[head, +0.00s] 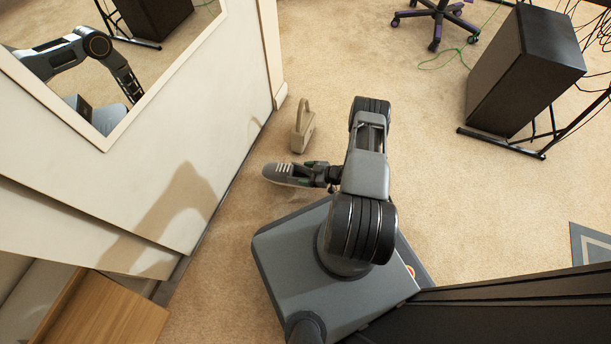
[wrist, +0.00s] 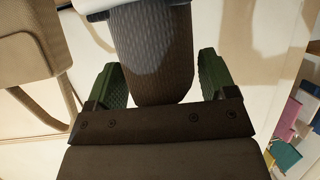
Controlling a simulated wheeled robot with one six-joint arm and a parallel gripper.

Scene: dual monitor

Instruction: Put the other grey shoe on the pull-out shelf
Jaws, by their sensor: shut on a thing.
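The grey shoe (head: 287,174) is held off to the left of my arm in the head view, above the carpet near the white cabinet front. My gripper (head: 331,175) is shut on one end of it. In the wrist view my gripper (wrist: 160,82) has its green finger pads on both sides of the shoe's dark ribbed sole (wrist: 152,50). A light wooden board (head: 112,312) juts out at the lower left of the head view; it looks like the pull-out shelf. Only part of it shows, and no other shoe is visible on it.
A beige bag-like object with a handle (head: 302,128) stands on the carpet just beyond the shoe. The white cabinet front (head: 130,150) with a mirror (head: 110,60) runs along the left. A black box (head: 525,70) stands at the right. Open carpet lies between.

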